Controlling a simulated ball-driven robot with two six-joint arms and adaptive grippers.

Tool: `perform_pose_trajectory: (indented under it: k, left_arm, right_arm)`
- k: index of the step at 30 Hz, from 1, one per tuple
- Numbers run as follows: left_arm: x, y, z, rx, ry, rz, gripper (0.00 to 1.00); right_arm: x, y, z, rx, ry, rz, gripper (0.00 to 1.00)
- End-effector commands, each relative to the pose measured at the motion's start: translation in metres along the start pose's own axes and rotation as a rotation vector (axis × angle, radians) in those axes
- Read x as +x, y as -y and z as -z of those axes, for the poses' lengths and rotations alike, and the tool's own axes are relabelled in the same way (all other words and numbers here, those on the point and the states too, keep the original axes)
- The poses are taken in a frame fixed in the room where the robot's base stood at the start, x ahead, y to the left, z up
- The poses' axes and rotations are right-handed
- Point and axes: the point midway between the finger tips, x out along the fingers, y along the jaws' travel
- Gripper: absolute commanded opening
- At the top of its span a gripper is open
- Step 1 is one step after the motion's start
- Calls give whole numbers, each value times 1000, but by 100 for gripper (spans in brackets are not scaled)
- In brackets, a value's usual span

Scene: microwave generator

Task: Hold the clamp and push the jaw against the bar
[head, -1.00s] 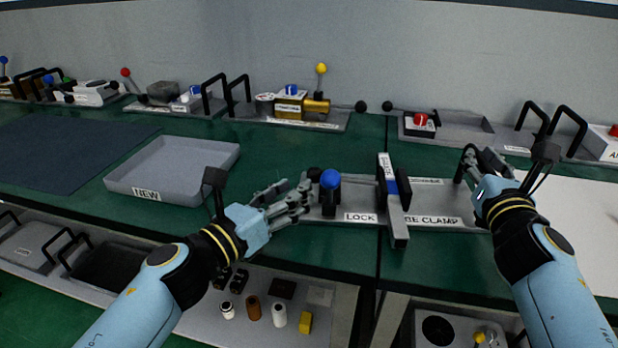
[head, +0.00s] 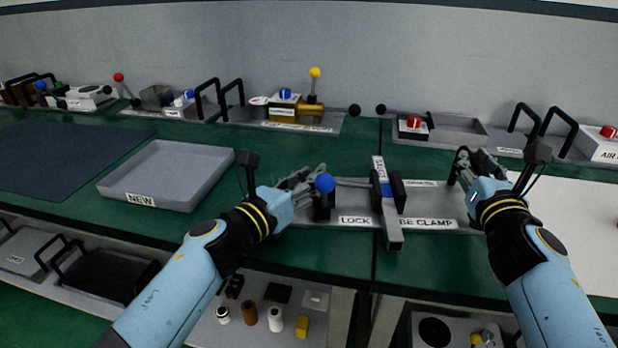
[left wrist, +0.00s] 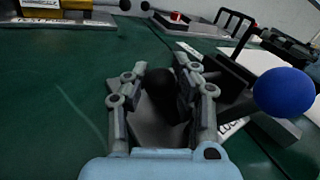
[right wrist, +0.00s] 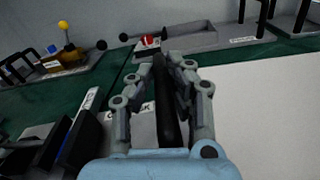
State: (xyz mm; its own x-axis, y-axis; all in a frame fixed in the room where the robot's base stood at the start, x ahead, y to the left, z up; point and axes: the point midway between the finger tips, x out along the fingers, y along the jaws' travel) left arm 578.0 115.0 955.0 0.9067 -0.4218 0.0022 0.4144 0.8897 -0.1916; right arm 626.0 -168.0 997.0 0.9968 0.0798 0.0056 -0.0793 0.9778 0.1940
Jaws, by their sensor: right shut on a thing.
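The clamp's grey base plate (head: 440,212) lies on the green bench, labelled "LOCK" and partly "BE CLAMP". A grey bar (head: 393,232) with a blue band lies across its middle, against a black block (head: 398,190). Left of it stands a black jaw block (head: 322,210) with a blue ball knob (head: 325,183), apart from the bar. My left gripper (head: 308,178) is open behind and left of the knob; a dark round part (left wrist: 160,82) shows between its fingers. My right gripper (head: 468,163) is shut on the black upright handle (right wrist: 165,105) at the plate's right end.
A grey tray marked "NEW" (head: 165,172) stands at left. Fixtures with levers and handles line the back, including a yellow-knobbed one (head: 315,73). A white sheet (head: 570,205) lies at right. Small parts sit on a lower shelf.

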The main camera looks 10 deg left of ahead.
Motion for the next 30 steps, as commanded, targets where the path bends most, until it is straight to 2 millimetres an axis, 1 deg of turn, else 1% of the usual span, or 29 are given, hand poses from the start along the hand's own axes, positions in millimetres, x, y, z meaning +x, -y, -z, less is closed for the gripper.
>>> perform_pose_trajectory:
  k: [1, 16, 17, 20, 21, 27, 30]
  left_arm:
    - [0, 0, 1, 0, 0, 1, 0]
    - [1, 2, 1, -1, -1, 3, 0]
    - [0, 2, 1, -1, -1, 3, 24]
    - [1, 2, 1, -1, -1, 3, 37]
    - [1, 2, 1, -1, -1, 2, 39]
    - [0, 2, 1, 0, -1, 2, 39]
    - [-3, 1, 1, 0, -1, 1, 39]
  right_arm:
    - [-3, 2, 10, 1, -17, 7, 0]
    - [-3, 2, 9, 2, -16, 7, 0]
    - [-3, 2, 9, 2, -16, 7, 0]
    - [-3, 2, 9, 3, -16, 7, 0]
    - [-3, 2, 9, 3, -16, 7, 0]
    - [-3, 2, 9, 2, -16, 7, 0]
    - [-3, 2, 9, 2, -17, 7, 0]
